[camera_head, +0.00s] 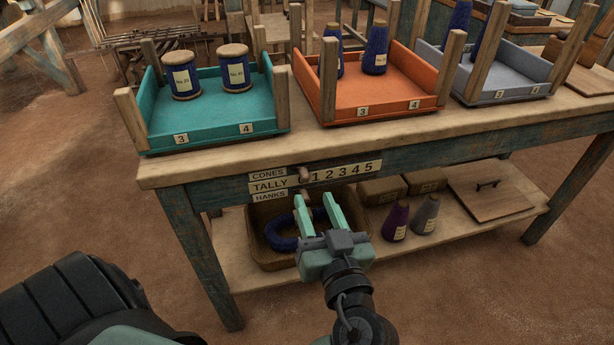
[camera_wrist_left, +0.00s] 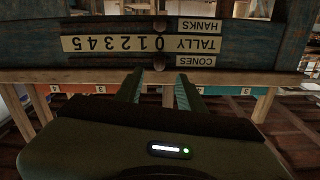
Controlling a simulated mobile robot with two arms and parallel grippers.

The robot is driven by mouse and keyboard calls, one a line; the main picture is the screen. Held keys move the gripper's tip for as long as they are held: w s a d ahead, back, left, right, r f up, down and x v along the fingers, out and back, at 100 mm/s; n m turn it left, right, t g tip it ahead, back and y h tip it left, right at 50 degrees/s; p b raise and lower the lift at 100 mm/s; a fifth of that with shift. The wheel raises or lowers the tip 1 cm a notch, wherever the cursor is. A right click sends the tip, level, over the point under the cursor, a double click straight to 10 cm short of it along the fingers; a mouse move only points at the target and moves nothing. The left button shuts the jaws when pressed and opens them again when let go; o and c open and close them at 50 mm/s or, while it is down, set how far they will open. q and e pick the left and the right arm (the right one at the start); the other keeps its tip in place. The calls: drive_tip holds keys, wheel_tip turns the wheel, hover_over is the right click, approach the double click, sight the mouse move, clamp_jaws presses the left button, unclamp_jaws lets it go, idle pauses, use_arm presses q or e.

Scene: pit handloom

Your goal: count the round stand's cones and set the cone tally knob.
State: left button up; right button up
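The tally strip (camera_head: 330,173) is fixed to the bench's front edge, with CONES above, HANKS below and numbers 0 to 5. The cone knob (camera_head: 304,174) stands at 0, and it shows in the left wrist view (camera_wrist_left: 159,65), where the strip is upside down. The hanks knob (camera_wrist_left: 159,25) is also at 0. My left gripper (camera_head: 315,201) is open and empty, just below the strip; in the wrist view its fingers (camera_wrist_left: 159,82) lie either side of the cone knob's line, apart from it. I cannot make out a round stand. My right gripper is not in view.
On the bench (camera_head: 160,176) stand a teal tray (camera_head: 215,133) with two spools, an orange tray (camera_head: 385,98) and a grey tray (camera_head: 510,85) with blue cones. The shelf below holds a crate (camera_head: 238,230) with a blue hank, boxes (camera_head: 382,190) and two cones (camera_head: 396,222).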

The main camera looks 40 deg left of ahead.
sight(307, 180)
use_arm(q)
drive_tip(key=x, duration=0.6)
drive_tip(key=shift+w+a, duration=0.2)
drive_tip(key=shift+w, duration=0.1)
clamp_jaws()
idle(1.1)
